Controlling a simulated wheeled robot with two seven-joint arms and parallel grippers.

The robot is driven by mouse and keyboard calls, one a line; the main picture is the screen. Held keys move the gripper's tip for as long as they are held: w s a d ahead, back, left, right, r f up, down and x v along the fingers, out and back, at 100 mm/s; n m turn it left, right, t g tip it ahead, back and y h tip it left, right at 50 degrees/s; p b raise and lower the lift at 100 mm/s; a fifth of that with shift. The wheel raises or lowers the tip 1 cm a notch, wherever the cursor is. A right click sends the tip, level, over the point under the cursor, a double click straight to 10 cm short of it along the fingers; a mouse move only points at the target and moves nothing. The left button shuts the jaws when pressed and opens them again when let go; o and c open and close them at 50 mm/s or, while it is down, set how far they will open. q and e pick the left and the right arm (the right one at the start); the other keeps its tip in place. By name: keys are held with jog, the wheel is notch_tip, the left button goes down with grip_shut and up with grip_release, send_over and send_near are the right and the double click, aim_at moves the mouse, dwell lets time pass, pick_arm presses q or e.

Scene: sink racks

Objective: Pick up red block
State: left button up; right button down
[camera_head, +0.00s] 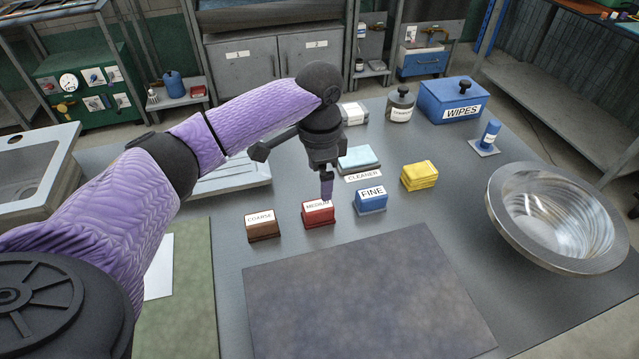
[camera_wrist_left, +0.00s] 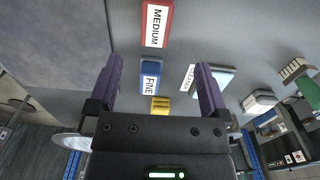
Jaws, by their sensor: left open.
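The red block (camera_head: 319,214), labelled MEDIUM, sits on the grey table between the brown COARSE block (camera_head: 262,226) and the blue FINE block (camera_head: 371,201). My left gripper (camera_head: 327,190) points down just above and behind the red block in the head view, and its fingers cover a little of that block's back edge. In the left wrist view the fingers (camera_wrist_left: 158,85) are apart with nothing held between them. The red block (camera_wrist_left: 156,24) lies beyond the fingertips there, with the blue block (camera_wrist_left: 149,76) nearer. I cannot tell whether the fingers touch anything. My right gripper is not in view.
Yellow sponges (camera_head: 419,177) and a light blue cloth stack (camera_head: 358,158) stand behind and to the right. A large metal bowl (camera_head: 497,222) is at right, with a blue WIPES box (camera_head: 452,98) at the back. A dark mat (camera_head: 365,300) lies clear in front.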

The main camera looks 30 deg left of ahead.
aim_at(318, 205)
pick_arm(q)
jog(key=f+b, duration=0.1)
jog(key=f, duration=0.2)
jog(key=f+b, duration=0.2)
jog(key=f, duration=0.1)
jog(key=f+b, duration=0.1)
jog(key=f, duration=0.2)
jog(key=shift+s+f+b, duration=0.15)
jog(key=shift+s+b, duration=0.2)
jog(key=shift+s, duration=0.05)
jog(key=shift+f, duration=0.4)
jog(key=shift+r, duration=0.2)
jog(key=c, duration=1.2)
grip_shut()
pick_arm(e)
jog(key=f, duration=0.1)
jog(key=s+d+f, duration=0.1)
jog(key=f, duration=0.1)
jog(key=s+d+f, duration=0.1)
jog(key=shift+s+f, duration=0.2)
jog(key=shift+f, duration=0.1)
